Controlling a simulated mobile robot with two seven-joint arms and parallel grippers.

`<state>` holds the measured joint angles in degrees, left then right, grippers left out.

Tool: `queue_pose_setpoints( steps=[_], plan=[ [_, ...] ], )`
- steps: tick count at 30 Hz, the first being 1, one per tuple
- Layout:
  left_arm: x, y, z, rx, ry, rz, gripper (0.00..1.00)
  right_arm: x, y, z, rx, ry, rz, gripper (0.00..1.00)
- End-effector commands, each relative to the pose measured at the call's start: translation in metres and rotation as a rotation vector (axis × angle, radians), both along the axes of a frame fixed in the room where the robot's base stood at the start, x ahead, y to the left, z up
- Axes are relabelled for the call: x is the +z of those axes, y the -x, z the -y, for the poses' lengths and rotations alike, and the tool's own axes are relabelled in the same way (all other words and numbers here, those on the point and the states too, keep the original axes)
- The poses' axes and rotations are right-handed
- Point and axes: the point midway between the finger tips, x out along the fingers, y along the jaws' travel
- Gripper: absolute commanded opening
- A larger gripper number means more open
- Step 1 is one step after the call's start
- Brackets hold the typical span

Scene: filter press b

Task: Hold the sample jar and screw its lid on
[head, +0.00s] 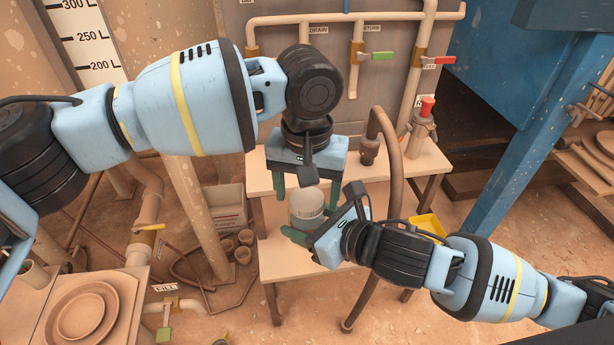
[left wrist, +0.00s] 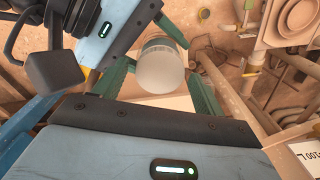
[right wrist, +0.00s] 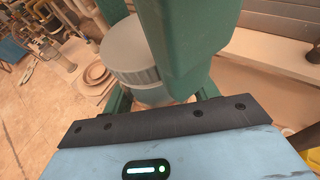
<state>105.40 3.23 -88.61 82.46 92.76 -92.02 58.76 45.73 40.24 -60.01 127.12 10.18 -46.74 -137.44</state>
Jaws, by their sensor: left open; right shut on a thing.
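In the left wrist view the lid (left wrist: 160,70) is seen from above. My right gripper (head: 300,240) is shut on the jar body (right wrist: 158,95) from the right, below the lid. My left gripper (head: 306,190) points down from above and is open. Its green fingers stand on either side of the lid, with a gap visible in the left wrist view (left wrist: 158,85).
The pale bench (head: 272,243) lies under the grippers. A brown hose (head: 392,150) rises at its right, with a yellow tray (head: 427,225) and a red-topped valve (head: 426,108) nearby. Pipes with a green-handled valve (head: 377,56) run behind. Stacked plates (head: 80,315) stand lower left.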

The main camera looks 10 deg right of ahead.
Motion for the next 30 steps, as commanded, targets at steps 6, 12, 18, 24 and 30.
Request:
queue_pose_setpoints(
  steps=[6, 12, 18, 24, 30],
  plan=[
    [-0.0019, -0.0001, -0.0002, 0.0, 0.0, 0.001, 0.71, 0.0008, -0.0001, -0.0001, 0.0, -0.001, 0.002, 0.0],
    [-0.0018, -0.0002, -0.0002, 0.0, 0.0, 0.001, 0.58, 0.0008, -0.0001, -0.0001, 0.0, -0.001, 0.002, 0.0],
    [-0.0016, -0.0001, -0.0001, 0.0, 0.0, 0.001, 0.32, 0.0008, -0.0001, -0.0001, 0.0, -0.001, 0.002, 0.0],
    [-0.0015, -0.0001, -0.0001, -0.002, 0.0, 0.001, 0.25, 0.0007, -0.0001, -0.0001, 0.0, -0.001, 0.001, 0.0],
    [-0.0015, -0.0002, -0.0002, -0.002, 0.0, 0.001, 0.69, 0.0006, 0.0, 0.0, 0.0, -0.001, 0.001, 0.0]
  ],
)
